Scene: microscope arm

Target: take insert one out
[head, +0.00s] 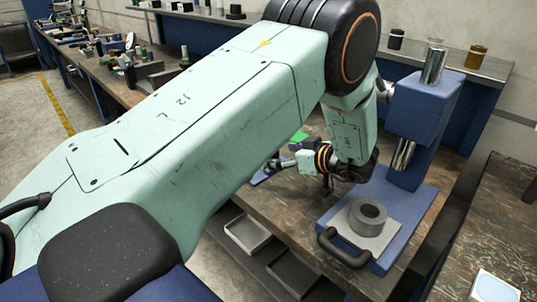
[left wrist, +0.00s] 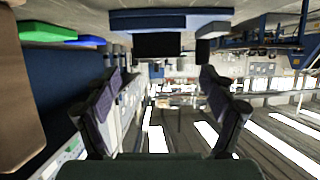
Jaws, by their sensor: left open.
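A grey ring-shaped piece with a dark round hole (head: 368,217) sits on the flat grey plate of the blue microscope-like stand (head: 425,105). It may be insert one, but no label shows. The plate has a black handle (head: 343,249) at its front. My left gripper (left wrist: 165,95) is open in the left wrist view, with nothing between its two dark fingers. In the head view its wrist is left of and behind the ring, apart from it, and the fingers are small and partly hidden. My right gripper is in neither view.
A green piece (head: 298,137) lies on the bench behind my left wrist; it also shows in the left wrist view (left wrist: 47,32) beside a blue one (left wrist: 85,41). Open grey trays (head: 247,234) are below the bench edge. Jars (head: 476,56) stand on the back shelf.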

